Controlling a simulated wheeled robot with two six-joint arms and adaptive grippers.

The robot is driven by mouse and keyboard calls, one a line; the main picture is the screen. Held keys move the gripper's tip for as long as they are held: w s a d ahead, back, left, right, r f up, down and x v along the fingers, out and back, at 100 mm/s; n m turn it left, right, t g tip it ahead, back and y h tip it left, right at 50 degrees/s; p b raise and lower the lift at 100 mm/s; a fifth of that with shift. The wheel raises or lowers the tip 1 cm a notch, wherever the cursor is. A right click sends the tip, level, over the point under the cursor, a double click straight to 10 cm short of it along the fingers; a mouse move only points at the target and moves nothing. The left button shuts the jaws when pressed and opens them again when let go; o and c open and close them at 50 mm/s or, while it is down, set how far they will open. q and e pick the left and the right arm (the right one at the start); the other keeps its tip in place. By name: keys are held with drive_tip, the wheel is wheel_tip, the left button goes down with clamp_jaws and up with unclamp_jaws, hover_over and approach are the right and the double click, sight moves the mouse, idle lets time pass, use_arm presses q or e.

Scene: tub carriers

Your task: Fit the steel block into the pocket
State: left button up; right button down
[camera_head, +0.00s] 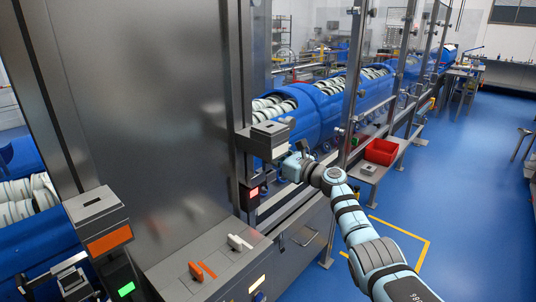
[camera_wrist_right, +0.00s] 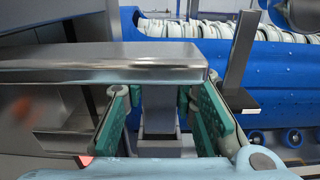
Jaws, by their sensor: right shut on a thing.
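My right gripper (camera_head: 299,163) is at the near right side of a steel housing with a pale panel (camera_head: 270,138), beside the blue machine. In the right wrist view, the green-padded fingers of my right gripper (camera_wrist_right: 160,115) stand on both sides of a grey steel block (camera_wrist_right: 158,108) and are shut on it. The housing's steel top (camera_wrist_right: 110,62) crosses the view just beyond the fingers, over the block's upper left. I cannot make out the pocket's opening or whether the block is inside it.
A similar housing with an orange panel (camera_head: 110,239) stands at left, with a green light (camera_head: 126,289). A red light (camera_head: 254,192) glows below the pale-panel housing. A red bin (camera_head: 381,151) and a small metal piece (camera_head: 368,169) sit on a shelf at right. Blue floor beyond is open.

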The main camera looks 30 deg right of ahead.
sight(269, 164)
drive_tip(key=shift+f+b, duration=1.55)
drive_tip(key=shift+f, duration=0.15)
drive_tip(key=c, duration=1.2)
unclamp_jaws()
drive_tip(key=shift+c, duration=0.2)
drive_tip(key=shift+a+r, duration=0.1)
drive_tip(key=v, duration=1.2)
drive_tip(key=shift+a, duration=0.1)
